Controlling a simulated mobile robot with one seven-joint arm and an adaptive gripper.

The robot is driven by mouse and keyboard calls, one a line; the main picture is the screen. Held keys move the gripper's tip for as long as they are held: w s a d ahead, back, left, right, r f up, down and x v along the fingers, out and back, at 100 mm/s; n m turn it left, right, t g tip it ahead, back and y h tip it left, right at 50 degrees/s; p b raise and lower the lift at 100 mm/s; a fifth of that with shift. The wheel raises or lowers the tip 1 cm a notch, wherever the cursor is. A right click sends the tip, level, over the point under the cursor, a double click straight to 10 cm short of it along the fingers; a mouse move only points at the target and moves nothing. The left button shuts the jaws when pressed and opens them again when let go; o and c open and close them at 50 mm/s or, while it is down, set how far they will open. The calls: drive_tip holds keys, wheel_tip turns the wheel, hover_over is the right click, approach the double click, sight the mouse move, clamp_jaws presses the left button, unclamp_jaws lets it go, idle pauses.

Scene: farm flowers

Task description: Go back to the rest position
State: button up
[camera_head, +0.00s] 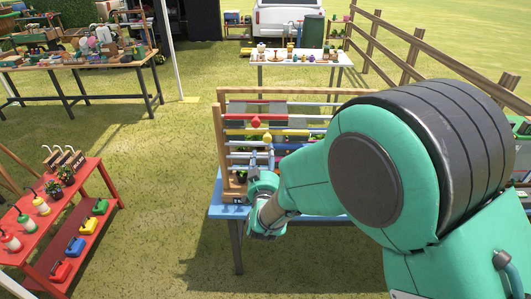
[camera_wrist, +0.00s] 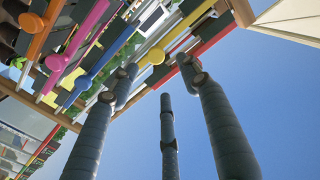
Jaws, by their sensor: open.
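My gripper (camera_head: 260,158) is in front of the left part of a wooden rack with coloured bars (camera_head: 221,130) on a blue table (camera_head: 228,211). In the wrist view, my gripper (camera_wrist: 158,82) shows dark grey fingers spread apart with nothing between them. Beyond the fingers are the rack's bars, including an orange bar (camera_wrist: 40,28), a magenta bar (camera_wrist: 85,32) and a yellow knob (camera_wrist: 155,56). I cannot tell whether a fingertip touches the rack. My arm hides the right part of the rack and table.
A red stand (camera_head: 97,178) with bottles and coloured boxes is at the left. A cluttered wooden table (camera_head: 75,66) is at the back left. A white table (camera_head: 300,57) and a wooden fence (camera_head: 410,55) stand behind. Grass between the red stand and blue table is clear.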

drive_tip(key=shift+s, duration=0.1)
idle(0.5)
drive_tip(key=s+d+r+g+y, duration=0.3)
drive_tip(key=s+d+r+g, duration=0.3)
drive_tip(key=s+d+r, duration=0.4)
drive_tip(key=s+d+r+g+h, duration=0.1)
drive_tip(key=s+d+g, duration=0.2)
drive_tip(key=s, duration=1.2)
drive_tip(key=s+d+r+g+h, duration=0.1)
drive_tip(key=s+d+g+h, duration=0.1)
drive_tip(key=s+d, duration=0.7)
drive_tip(key=s+g, duration=0.1)
drive_tip(key=s, duration=0.6)
drive_tip(key=shift+d, duration=0.3)
